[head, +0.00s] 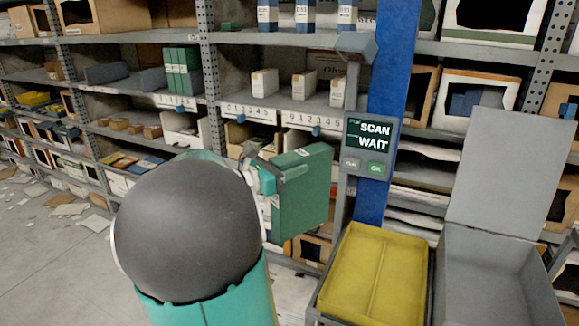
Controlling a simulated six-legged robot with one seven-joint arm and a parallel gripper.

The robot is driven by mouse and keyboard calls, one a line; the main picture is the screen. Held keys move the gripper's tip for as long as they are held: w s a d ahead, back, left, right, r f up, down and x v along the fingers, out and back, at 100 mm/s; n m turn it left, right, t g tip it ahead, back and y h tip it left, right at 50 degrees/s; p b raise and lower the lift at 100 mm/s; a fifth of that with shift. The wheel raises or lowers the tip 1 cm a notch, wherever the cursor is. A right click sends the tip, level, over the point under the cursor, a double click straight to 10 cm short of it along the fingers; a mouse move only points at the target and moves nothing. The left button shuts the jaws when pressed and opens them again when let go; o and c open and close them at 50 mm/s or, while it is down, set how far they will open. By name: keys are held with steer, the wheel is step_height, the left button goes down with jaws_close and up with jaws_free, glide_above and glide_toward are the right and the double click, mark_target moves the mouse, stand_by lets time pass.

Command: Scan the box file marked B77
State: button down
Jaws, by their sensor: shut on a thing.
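My gripper (262,178) is shut on a green box file (303,195) and holds it upright in front of the shelves. A white label shows partly at the file's left edge beside the gripper; its marking cannot be read here. A scanner panel (367,148) on the blue post (395,60) reads "SCAN WAIT", with a grey and a green button below. The file is just left of the panel, apart from it or nearly so. A grey scanner head (356,46) sticks out from the post above the panel. My arm hides part of the shelves behind.
A yellow tray (375,275) stands below the post, with an open grey box (485,270) and raised lid (507,172) to its right. Shelves hold several green files (183,71), white boxes (265,84) and blue files (305,15). Loose papers (70,209) litter the floor at left.

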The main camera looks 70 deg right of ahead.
steer(key=d+r, duration=0.1)
steer(key=d, duration=0.9)
steer(key=shift+s, duration=0.45)
steer(key=shift+a, duration=0.1)
